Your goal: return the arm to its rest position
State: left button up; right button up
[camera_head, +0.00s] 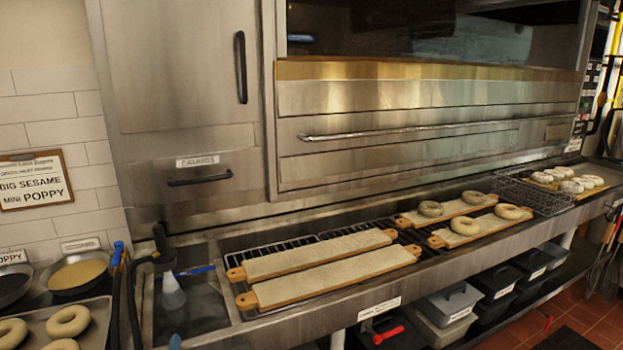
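Neither of my grippers and neither arm shows in the head view. The counter in front of me holds long boards. Two long pale-topped boards with wooden ends, a rear one (310,254) and a front one (335,279), lie side by side on a wire rack and carry no bagels. Two shorter boards, a rear one (456,209) and a front one (482,227), lie further right with bagels on them. One bagel (431,209) sits near the left end of the rear short board.
A steel oven (400,115) with a long bar handle stands behind the counter. A wire basket (535,195) and more bagels sit far right. Lidded bins (450,302) stand below the counter.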

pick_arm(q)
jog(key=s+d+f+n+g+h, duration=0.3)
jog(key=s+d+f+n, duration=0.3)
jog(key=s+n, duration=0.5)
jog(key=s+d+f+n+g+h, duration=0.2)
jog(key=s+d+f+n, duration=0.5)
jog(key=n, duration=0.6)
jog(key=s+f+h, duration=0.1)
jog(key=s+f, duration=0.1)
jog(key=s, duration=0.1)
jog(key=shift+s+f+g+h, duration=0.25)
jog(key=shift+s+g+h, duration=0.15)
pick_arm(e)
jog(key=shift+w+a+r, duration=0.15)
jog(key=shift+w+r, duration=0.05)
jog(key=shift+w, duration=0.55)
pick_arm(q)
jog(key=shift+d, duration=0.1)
